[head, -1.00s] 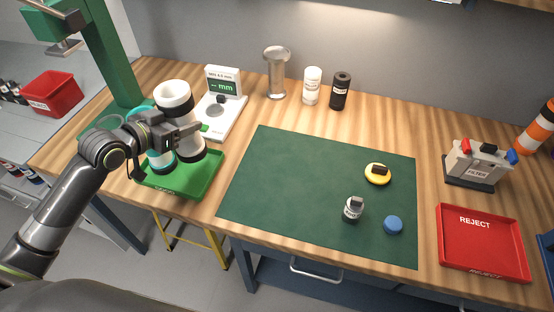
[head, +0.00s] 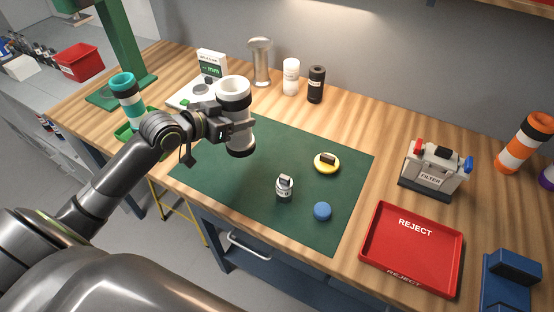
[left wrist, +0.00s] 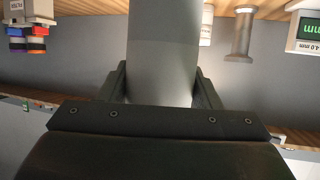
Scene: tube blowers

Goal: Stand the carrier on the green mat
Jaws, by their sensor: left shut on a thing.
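My left gripper (head: 236,124) is shut on a white and grey carrier (head: 236,101) with black end bands. The carrier is about upright, with its open top showing. It appears over the back left part of the green mat (head: 240,185), seemingly above it; the exact gap to the mat is hard to tell. In the left wrist view the carrier (left wrist: 163,45) is a grey tube between the two fingers (left wrist: 161,90). My right gripper is not in view.
On the mat are a yellow disc (head: 326,163), a small labelled weight (head: 284,188) and a blue cap (head: 322,211). A red reject tray (head: 411,250) and a filter box (head: 432,172) are to the right. A teal-banded carrier (head: 126,98) stands left by a green tray (head: 124,134).

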